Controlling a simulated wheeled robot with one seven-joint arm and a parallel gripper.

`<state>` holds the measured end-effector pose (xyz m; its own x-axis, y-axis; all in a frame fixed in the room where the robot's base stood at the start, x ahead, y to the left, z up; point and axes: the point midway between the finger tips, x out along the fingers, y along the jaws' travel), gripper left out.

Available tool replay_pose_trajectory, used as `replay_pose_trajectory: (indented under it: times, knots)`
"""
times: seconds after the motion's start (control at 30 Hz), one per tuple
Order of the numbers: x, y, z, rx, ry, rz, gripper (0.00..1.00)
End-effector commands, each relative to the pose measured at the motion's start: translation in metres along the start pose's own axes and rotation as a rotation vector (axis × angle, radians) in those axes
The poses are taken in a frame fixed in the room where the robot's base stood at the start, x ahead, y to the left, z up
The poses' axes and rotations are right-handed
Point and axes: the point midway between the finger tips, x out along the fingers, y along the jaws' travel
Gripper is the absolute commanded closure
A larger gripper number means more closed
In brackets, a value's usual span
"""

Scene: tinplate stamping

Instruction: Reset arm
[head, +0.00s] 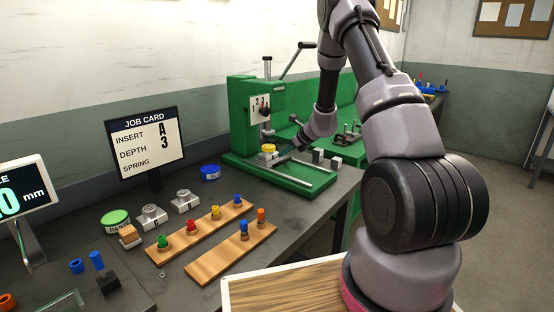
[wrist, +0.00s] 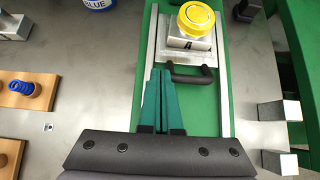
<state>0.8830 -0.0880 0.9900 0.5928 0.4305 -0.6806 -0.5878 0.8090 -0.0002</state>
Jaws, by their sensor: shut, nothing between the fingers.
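My gripper (wrist: 160,78) is shut and empty, its teal fingers together over the press's green base in the wrist view. In the head view my gripper (head: 284,157) is small and partly hidden at the front of the green press (head: 243,118). Just ahead of the fingertips is a dark handle (wrist: 190,78). Beyond it stands a metal block (wrist: 188,46) marked A with a yellow round top (wrist: 196,19). The yellow top also shows in the head view (head: 268,148). I cannot tell whether the fingers touch the handle.
Left of the press lie two wooden boards (head: 230,260) with coloured springs, two metal blocks (head: 152,217), a blue tin (head: 210,172) and a green tin (head: 115,218). A job card (head: 145,140) reads insert A, depth 3. Small metal blocks (wrist: 270,110) stand right of the gripper.

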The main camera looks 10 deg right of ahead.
Motion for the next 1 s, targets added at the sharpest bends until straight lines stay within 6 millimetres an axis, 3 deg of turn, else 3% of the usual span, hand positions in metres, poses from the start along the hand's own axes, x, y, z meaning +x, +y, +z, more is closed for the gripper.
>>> replay_pose_trajectory:
  times: [0.23,0.37,0.5,0.7,0.87,1.0]
  knots:
    - [-0.028,0.003,0.009,-0.027,-0.007,0.006,1.0]
    - [-0.059,0.022,0.041,-0.162,-0.028,0.037,1.0]
    - [-0.117,0.062,0.086,-0.416,-0.053,0.088,1.0]
    - [-0.204,0.124,0.121,-0.809,-0.062,0.143,1.0]
    - [-0.271,0.171,0.126,-1.125,-0.044,0.167,1.0]
    - [-0.325,0.207,0.116,-1.399,-0.003,0.173,1.0]
